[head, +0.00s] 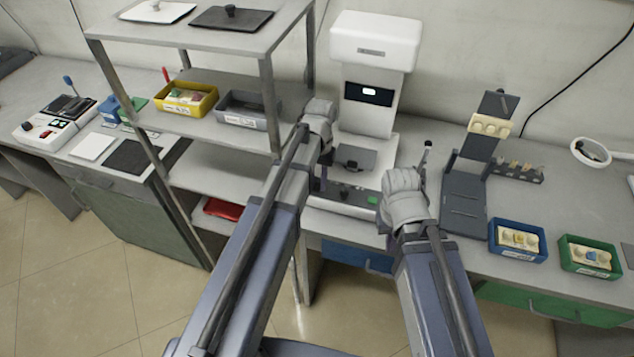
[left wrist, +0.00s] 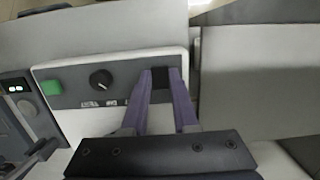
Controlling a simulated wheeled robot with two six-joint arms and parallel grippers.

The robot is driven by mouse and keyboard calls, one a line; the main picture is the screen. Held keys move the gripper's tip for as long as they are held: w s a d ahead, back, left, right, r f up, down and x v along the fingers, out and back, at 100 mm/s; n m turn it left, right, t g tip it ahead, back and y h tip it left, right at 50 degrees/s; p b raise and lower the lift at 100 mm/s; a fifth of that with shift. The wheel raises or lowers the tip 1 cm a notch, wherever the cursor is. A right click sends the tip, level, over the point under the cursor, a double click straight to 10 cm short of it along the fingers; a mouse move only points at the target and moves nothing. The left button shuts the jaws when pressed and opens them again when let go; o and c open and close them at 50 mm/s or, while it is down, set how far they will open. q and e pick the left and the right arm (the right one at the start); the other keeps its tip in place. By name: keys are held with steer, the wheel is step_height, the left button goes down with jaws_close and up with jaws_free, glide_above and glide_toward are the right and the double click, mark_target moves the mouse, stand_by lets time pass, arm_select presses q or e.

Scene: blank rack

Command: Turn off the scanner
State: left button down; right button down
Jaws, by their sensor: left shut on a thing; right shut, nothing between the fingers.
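The scanner (head: 375,45) is a tall white machine at the back centre in the head view, with a small lit screen (head: 369,91). Its low front panel shows in the left wrist view with a green button (left wrist: 52,87), a black knob (left wrist: 101,79) and a small black switch (left wrist: 168,76). My left gripper (left wrist: 166,84) is shut on the black switch at the panel's end. In the head view my left arm partly covers this end.
A grey shelf rack (head: 268,95) stands close left of my left arm, with a yellow bin (head: 187,108) and a grey bin (head: 243,118). A dark stand (head: 465,200) is right of my right gripper. Blue (head: 518,254) and green (head: 590,270) trays sit further right.

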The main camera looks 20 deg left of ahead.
arm_select(q)
steer(key=shift+w+f+g, duration=0.1)
steer(key=shift+w+g, duration=0.2)
steer(key=shift+w, duration=0.05)
steer(key=shift+s+g, duration=0.2)
steer(key=shift+g, duration=0.1)
steer(key=c, duration=0.7)
jaws_free()
steer(key=p+v, duration=0.7)
steer(key=v, duration=0.1)
